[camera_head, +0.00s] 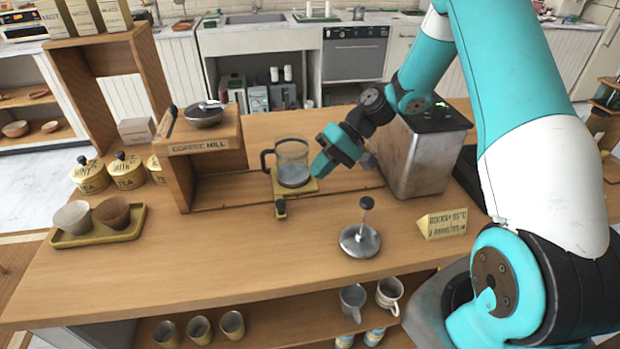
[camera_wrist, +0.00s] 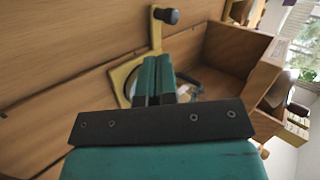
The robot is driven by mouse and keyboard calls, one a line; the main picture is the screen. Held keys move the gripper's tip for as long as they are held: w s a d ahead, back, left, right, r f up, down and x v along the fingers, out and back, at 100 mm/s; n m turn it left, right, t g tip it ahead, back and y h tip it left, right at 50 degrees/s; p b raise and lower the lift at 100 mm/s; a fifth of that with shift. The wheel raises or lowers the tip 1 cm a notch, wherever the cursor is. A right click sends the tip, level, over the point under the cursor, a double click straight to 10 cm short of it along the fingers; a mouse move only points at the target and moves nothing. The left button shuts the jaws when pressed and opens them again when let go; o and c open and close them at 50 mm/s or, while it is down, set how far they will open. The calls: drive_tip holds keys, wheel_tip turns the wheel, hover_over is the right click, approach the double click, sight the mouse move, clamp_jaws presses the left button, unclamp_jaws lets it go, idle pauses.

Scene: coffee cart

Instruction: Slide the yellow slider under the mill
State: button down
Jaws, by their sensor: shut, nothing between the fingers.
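The yellow slider (camera_head: 309,188) is a flat plate on the wooden counter, with a dark knob on its front arm (camera_head: 281,201). A glass jug (camera_head: 292,160) with a black handle stands on it. The coffee mill (camera_head: 207,148), a wooden frame with an open bay below, stands to its left. My gripper (camera_head: 318,170) is shut and empty, low at the right side of the jug. In the wrist view the fingers (camera_wrist: 153,60) are over the slider (camera_wrist: 122,83) and partly hide the jug; I cannot tell whether they touch it. The mill (camera_wrist: 240,45) lies beyond.
A metal box (camera_head: 415,160) stands close right of my gripper. A plunger lid (camera_head: 360,238) and a yellow sign (camera_head: 442,223) are on the counter in front. A tray with two cups (camera_head: 98,240) and several canisters are at left. Counter between slider and mill is clear.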

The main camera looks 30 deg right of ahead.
drive_tip(key=b+x, duration=0.4)
drive_tip(key=x, duration=0.4)
drive_tip(key=shift+a+f+b, duration=0.15)
drive_tip(key=shift+a+b, duration=0.05)
drive_tip(key=shift+b, duration=0.2)
drive_tip(key=shift+w+a, duration=0.1)
drive_tip(key=shift+a, duration=0.05)
